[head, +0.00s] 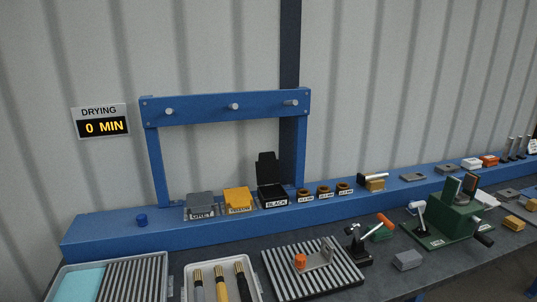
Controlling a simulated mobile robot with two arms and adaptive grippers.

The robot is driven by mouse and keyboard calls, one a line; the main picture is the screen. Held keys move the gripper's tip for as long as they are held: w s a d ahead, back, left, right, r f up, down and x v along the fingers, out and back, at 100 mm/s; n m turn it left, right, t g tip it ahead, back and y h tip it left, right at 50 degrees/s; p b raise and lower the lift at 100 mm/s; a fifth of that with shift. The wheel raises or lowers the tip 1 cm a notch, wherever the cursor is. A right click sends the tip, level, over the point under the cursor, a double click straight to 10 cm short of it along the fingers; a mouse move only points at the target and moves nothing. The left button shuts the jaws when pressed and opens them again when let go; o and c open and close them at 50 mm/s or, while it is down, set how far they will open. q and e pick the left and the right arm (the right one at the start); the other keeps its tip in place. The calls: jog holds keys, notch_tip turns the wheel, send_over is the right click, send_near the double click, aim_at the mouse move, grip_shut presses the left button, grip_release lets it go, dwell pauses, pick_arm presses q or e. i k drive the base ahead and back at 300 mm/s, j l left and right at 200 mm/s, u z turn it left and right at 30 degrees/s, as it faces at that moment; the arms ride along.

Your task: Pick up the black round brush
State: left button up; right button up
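A white tray (255,270) at the bottom of the head view holds three brushes side by side, cut off by the lower frame edge. The black brush (243,283) lies on the right, with its gold-coloured end toward the back. A yellow brush (221,289) lies in the middle and a grey brush (198,290) on the left. Neither of my grippers is in view.
A slatted tray with a teal pad (82,284) stands left of the brushes. A slatted rack (330,280) with an orange piece and a metal bracket stands right. Behind, a blue shelf (110,236) carries grey, yellow and open black boxes (272,197). A green vise (452,220) stands further right.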

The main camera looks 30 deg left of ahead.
aim_at(243, 288)
jog(key=u, duration=1.25)
